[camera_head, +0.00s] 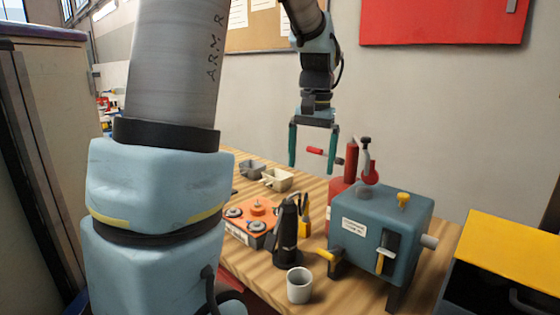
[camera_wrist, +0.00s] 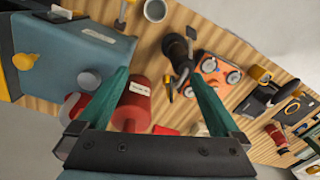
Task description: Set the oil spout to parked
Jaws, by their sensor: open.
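No part is plainly marked as the oil spout. A blue-grey machine box (camera_head: 365,232) with a white label stands on the bench. It has a yellow knob (camera_head: 403,200) on top, a slot with a yellow-tipped lever, and a short yellow piece (camera_head: 323,254) sticking out low at the left. A red canister (camera_head: 341,190) stands behind it; its labelled side shows in the wrist view (camera_wrist: 136,102). My gripper (camera_head: 313,168) is open above the bench, behind and left of the box, fingers pointing down. A red handle (camera_head: 315,151) shows between the fingers; whether they touch it is unclear.
A white mug (camera_head: 299,285) stands at the front edge. A black upright tool (camera_head: 286,228) and an orange-topped unit (camera_head: 257,212) stand left of the box. Small trays (camera_head: 277,179) lie farther back. A yellow-topped cabinet (camera_head: 515,247) is at the right.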

